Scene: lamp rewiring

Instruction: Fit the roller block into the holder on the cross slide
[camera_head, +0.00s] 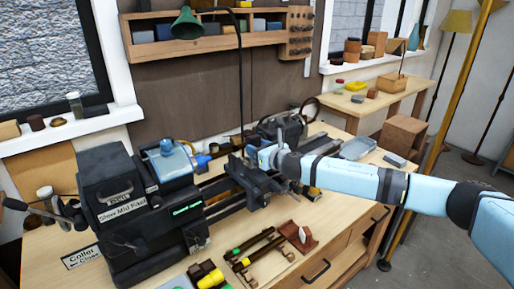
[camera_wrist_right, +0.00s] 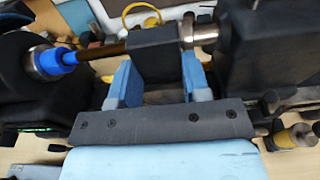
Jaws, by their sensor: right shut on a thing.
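My right gripper (camera_head: 266,156) is over the cross slide (camera_head: 258,184) of the small lathe. In the right wrist view its two blue fingers (camera_wrist_right: 157,72) are shut on a dark block, which I take as the roller block (camera_wrist_right: 154,50). The block lies in line with a brown rod (camera_wrist_right: 106,50) between a blue-tipped chuck and a silver tailstock end. I cannot tell whether the block touches the rod. The holder is hidden or cannot be told apart from the dark slide parts, so I cannot tell whether the block is seated. My left gripper is out of view.
The black lathe headstock (camera_head: 130,205) stands left of the slide, the dark tailstock (camera_head: 283,128) behind it. Tools (camera_head: 255,250) and a reddish-brown stand (camera_head: 300,237) lie on the bench in front. A grey tray (camera_head: 357,148) is at right. A green lamp (camera_head: 187,24) hangs above.

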